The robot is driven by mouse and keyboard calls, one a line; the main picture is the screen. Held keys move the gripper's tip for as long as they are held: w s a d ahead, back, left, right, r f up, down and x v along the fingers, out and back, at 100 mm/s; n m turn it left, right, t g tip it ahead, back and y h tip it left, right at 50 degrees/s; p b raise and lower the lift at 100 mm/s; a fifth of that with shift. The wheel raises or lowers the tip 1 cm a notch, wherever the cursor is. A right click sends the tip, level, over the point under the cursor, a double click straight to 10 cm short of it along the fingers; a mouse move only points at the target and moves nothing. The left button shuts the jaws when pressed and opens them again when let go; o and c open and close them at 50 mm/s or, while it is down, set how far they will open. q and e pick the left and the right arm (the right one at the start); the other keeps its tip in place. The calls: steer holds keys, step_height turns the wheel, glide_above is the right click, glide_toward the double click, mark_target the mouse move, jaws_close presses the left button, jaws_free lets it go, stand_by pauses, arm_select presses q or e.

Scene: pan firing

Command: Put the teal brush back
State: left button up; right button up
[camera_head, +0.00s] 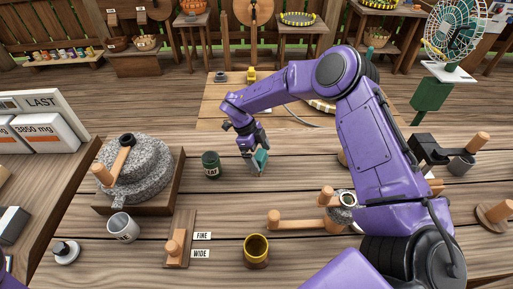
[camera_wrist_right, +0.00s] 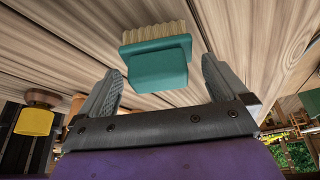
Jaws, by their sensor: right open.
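The teal brush (camera_head: 261,160) is on the wooden bench at the centre of the head view, just under my right gripper (camera_head: 254,151). It also shows in the right wrist view (camera_wrist_right: 158,68), with its pale bristles pointing away from the gripper. My right gripper's jaws are apart in the wrist view (camera_wrist_right: 158,88). The teal block sits between and slightly beyond the fingertips, with a visible gap on each side. The fingers partly hide the brush in the head view. My left gripper is not in view.
A dark green jar (camera_head: 211,164) stands left of the brush. A stone mill (camera_head: 140,165) is farther left. A brass cup (camera_head: 256,251), a grey cup (camera_head: 123,228) and a wooden-handled tool (camera_head: 295,217) are nearer the front. Bare bench lies between the jar and the brass cup.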

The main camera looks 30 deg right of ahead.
steer(key=b+v, duration=0.2)
steer(key=v, duration=1)
steer(key=shift+s+r, duration=0.1)
